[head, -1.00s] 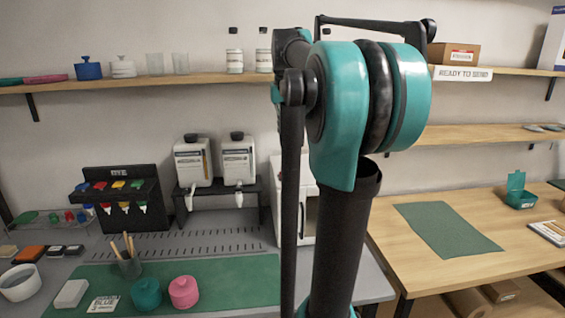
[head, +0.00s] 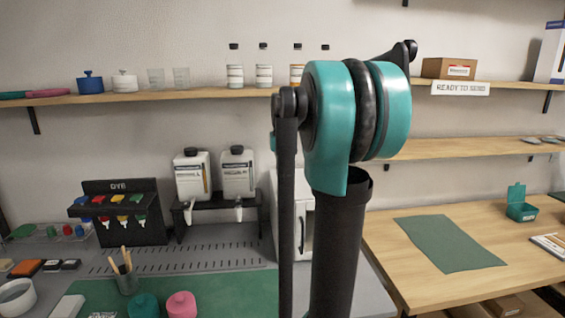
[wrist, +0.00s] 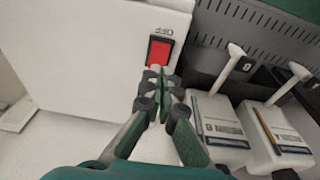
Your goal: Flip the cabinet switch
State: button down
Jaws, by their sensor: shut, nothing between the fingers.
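The white cabinet (wrist: 85,50) fills the upper left of the wrist view. A red switch (wrist: 160,51) in a dark frame is on it, beside an "OFF" label that appears upside down. My gripper (wrist: 159,76) is shut and empty, its fingertips right at the edge of the switch in the picture. I cannot tell whether they touch it. In the head view the cabinet (head: 306,200) is mostly hidden behind my arm, and neither the switch nor my gripper shows there.
Two white jugs with taps (head: 192,175) stand on a dark rack (head: 222,210) beside the cabinet; they are close to my gripper in the wrist view. A dye rack (head: 120,212) stands further left. A wooden table (head: 385,240) with a green mat is at the right.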

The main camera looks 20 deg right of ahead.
aim_at(282, 189)
jog(key=shift+x, duration=1.35)
jog(key=shift+w+d+f+g, duration=0.1)
jog(key=shift+w+f+g, duration=0.35)
jog(key=shift+g, duration=0.25)
jog(key=shift+s+f, duration=0.1)
jog(key=shift+s, duration=0.05)
jog(key=shift+s, duration=0.7)
notch_tip(282, 189, up, 14)
jog(key=shift+s+a+r, duration=0.2)
jog(key=shift+s+a, duration=0.05)
jog(key=shift+s, duration=0.15)
